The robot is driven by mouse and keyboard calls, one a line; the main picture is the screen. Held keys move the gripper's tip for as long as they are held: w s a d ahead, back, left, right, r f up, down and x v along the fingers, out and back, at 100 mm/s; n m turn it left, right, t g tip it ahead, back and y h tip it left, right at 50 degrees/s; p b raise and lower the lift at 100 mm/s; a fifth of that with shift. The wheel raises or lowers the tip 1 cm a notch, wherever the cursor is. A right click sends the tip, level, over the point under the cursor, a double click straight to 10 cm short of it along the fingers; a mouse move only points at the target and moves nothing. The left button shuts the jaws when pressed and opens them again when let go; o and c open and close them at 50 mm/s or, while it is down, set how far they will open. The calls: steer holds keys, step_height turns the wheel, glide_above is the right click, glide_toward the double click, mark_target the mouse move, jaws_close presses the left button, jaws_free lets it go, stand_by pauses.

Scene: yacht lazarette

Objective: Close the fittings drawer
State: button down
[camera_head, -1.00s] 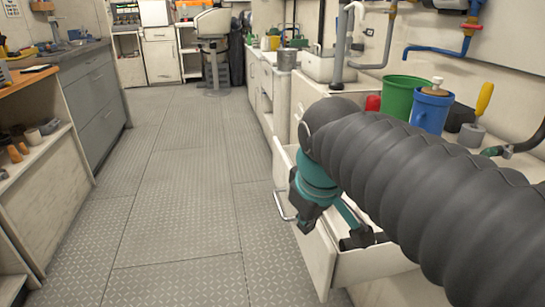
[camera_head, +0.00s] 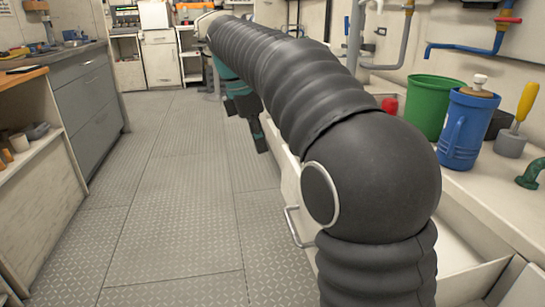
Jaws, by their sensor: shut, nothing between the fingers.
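The fittings drawer stands pulled out from the white counter on the right. Its pale front (camera_head: 292,187) faces the aisle, with a metal bar handle (camera_head: 293,228) on it. Part of its pale inside shows to the right of my arm; my arm hides most of the rest. My gripper (camera_head: 262,147), dark and teal, is shut and empty. It points down beyond the drawer's far end, on the aisle side, and appears apart from the drawer.
On the counter stand a green bucket (camera_head: 434,105), a blue jug (camera_head: 467,128), a red object (camera_head: 389,105) and a yellow-handled tool (camera_head: 525,103). Grey cabinets (camera_head: 92,110) line the left. The ribbed floor aisle (camera_head: 170,210) between is clear.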

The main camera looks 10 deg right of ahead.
steer(key=d+f+b, duration=0.3)
steer(key=d+f, duration=0.3)
steer(key=f, duration=0.3)
steer(key=shift+d, duration=0.15)
steer(key=shift+s+d+r, duration=0.1)
